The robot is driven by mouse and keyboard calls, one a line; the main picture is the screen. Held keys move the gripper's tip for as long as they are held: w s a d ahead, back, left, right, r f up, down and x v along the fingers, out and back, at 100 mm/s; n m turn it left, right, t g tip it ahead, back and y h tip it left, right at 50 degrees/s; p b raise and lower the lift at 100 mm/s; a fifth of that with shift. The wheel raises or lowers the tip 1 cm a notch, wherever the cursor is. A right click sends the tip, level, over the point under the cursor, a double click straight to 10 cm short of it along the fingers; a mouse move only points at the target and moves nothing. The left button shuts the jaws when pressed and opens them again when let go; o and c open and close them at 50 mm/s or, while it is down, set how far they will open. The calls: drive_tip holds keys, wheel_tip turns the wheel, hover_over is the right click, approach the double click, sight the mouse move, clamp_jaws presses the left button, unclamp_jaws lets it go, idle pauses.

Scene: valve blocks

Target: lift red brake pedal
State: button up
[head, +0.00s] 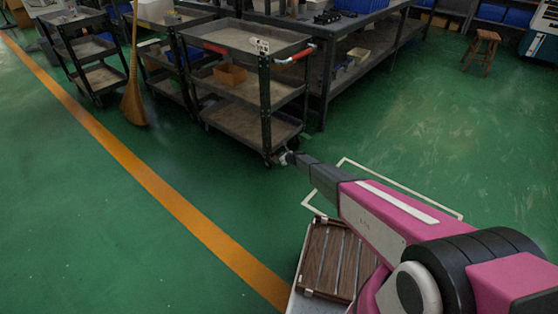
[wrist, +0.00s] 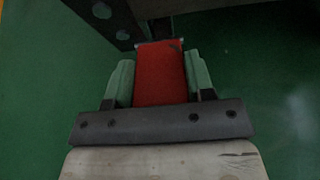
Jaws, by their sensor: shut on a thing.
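The red brake pedal (wrist: 161,82) shows in the wrist view as a flat red plate below a dark bar. My gripper (wrist: 159,58) has a pale green finger along each side of it and is shut on the pedal. In the head view my gripper (head: 288,158) is at the foot of the dark cart (head: 232,118), by its near right wheel. It is small there, and I cannot make out the pedal in that view. The pedal's far end meets the dark frame in the wrist view.
The cart stands against a workbench (head: 345,45). A broom (head: 134,100) leans beside another cart (head: 90,62) at the left. A stool (head: 482,48) stands at the far right. The green floor is open at the left and right, with an orange line (head: 170,197) across it.

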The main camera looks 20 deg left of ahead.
idle(0.4)
drive_tip(key=o, duration=1.3)
drive_tip(key=shift+r, duration=0.1)
drive_tip(key=v, duration=1)
drive_tip(key=shift+s+d+r, duration=0.15)
drive_tip(key=shift+d+r, duration=0.05)
drive_tip(key=shift+d, duration=0.05)
drive_tip(key=s+d+r+n+g+h, duration=0.1)
drive_tip(key=s+d+r+n+h, duration=0.2)
drive_tip(key=s+d+r+n, duration=0.4)
drive_tip(key=s+d+r+n+g+h, duration=0.2)
drive_tip(key=s+d+r+n, duration=0.6)
drive_tip(key=s+d+r, duration=0.9)
drive_tip(key=s+d+r+n+g+h, duration=0.1)
drive_tip(key=s+d+r+n+h, duration=0.5)
drive_tip(key=s+d+r, duration=0.7)
drive_tip(key=shift+s+d+n, duration=0.25)
drive_tip(key=shift+d, duration=1.45)
drive_tip(key=shift+s+d+n, duration=0.2)
drive_tip(key=shift+s+d, duration=0.1)
drive_tip(key=shift+d, duration=1.45)
drive_tip(key=shift+s+d+n, duration=0.25)
drive_tip(key=shift+d, duration=1.45)
